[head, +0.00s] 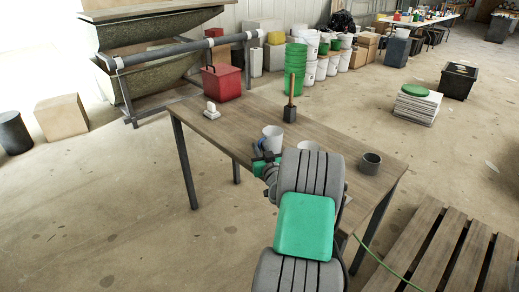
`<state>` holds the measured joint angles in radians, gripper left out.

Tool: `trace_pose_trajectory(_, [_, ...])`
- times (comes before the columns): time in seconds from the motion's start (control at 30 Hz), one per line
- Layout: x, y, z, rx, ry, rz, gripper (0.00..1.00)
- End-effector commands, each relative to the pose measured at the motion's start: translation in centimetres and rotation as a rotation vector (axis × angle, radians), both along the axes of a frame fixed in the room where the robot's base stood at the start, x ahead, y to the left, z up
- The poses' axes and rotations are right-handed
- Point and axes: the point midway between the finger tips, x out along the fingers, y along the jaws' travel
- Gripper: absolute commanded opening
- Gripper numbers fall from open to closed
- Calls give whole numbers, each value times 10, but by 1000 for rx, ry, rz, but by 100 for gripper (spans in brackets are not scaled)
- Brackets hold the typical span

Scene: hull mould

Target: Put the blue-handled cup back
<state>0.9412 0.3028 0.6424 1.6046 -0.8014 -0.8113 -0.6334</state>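A white cup (273,136) stands upright on the wooden table (335,147), just beyond my gripper. A bluish bit at its lower left may be its handle, but it is too small to be sure. My gripper (262,156) is at that cup's near left side. The fingers are small and partly hidden by my wrist, so I cannot tell whether they touch the cup. A second pale cup (308,146) stands to the right, its lower part hidden behind my arm. A dark grey cup (371,162) stands near the table's right end.
The table also holds a red box (222,82), a small white item (211,111) and a dark block with an upright wooden handle (290,112). A slatted pallet (440,250) lies at the lower right.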

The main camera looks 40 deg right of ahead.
Motion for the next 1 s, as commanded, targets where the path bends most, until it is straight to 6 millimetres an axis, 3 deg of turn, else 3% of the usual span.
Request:
trace_pose_trajectory(0.17, [0,0,0,0,0,0,31])
trace_pose_trajectory(0.5, [-1,0,6,1,0,-1,32])
trace_pose_trajectory(0.9, [-88,38,1,1,-1,-5,32])
trace_pose_trajectory(1.0, [-102,45,1,0,0,-3,32])
